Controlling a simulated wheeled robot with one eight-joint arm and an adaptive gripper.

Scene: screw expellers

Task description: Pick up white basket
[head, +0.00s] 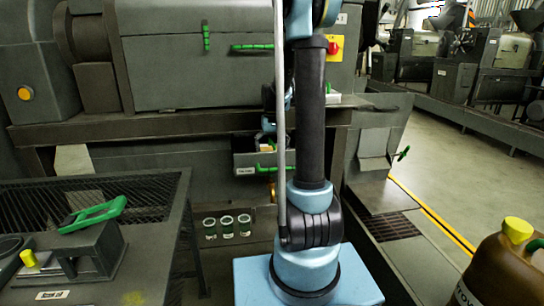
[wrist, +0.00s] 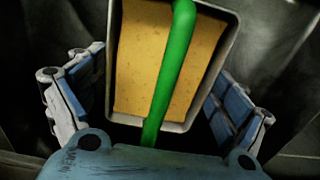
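A pale grey-white rectangular basket (wrist: 226,62) fills the middle of the wrist view. It holds a flat, tan-yellow mass, and a green handle (wrist: 172,75) crosses over it. My gripper (wrist: 160,78) has its two blue-grey fingers spread wide, one left and one right of the basket's near part. Both fingers look apart from the handle and the walls, so nothing is gripped. In the head view my arm hides most of this spot. A labelled grey tray with a green handle (head: 262,168) shows just left of the arm; I cannot tell if it is the same basket.
A large grey machine (head: 190,75) stands behind. A mesh-topped table (head: 150,195) with a green-handled item (head: 95,215) is at left. Several small cups (head: 227,226) sit low in the middle. A brown jug (head: 500,275) is at front right. Open floor (head: 440,165) lies to the right.

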